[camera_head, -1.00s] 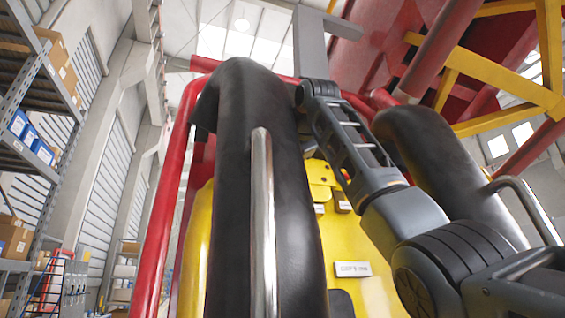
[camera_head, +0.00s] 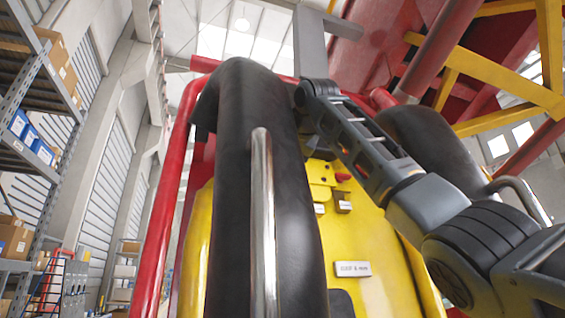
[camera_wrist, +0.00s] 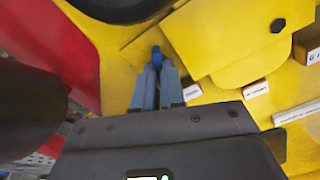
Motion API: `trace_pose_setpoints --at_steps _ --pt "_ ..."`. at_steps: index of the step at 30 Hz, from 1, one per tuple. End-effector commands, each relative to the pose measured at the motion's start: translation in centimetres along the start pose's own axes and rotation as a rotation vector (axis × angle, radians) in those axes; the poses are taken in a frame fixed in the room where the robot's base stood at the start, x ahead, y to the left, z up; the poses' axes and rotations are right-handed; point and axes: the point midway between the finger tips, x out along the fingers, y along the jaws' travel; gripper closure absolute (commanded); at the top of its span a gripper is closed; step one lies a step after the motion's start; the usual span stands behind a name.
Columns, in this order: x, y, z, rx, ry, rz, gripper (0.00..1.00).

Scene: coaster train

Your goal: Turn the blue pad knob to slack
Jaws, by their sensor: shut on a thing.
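The blue pad knob (camera_wrist: 156,52) shows in the wrist view as a small blue piece on the yellow panel (camera_wrist: 125,70). My gripper (camera_wrist: 157,72) points at it, with its two fingers close together around the blue piece. The fingers hide part of the knob, and I cannot read its setting. In the head view the knob and my gripper are hidden behind the black padded restraint, with my arm reaching in behind it.
The black padded restraint (camera_head: 245,180) with a metal bar (camera_head: 263,220) stands close in front. A second black pad (camera_head: 430,150) is on the right. A yellow bracket with a dark bolt (camera_wrist: 278,25) and white labels (camera_wrist: 255,89) sit right of the fingers.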

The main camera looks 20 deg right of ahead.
Motion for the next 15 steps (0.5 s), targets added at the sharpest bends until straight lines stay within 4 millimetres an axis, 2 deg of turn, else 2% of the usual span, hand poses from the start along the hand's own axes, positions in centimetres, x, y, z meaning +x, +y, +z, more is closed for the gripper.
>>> trace_pose_setpoints --at_steps 13,14,15 --pt "0.01 -0.08 -0.02 -0.012 0.001 -0.002 1.00" --pt "0.01 -0.07 -0.01 -0.012 0.001 -0.002 0.88" --pt "0.01 -0.07 -0.01 -0.012 0.001 -0.002 0.84"
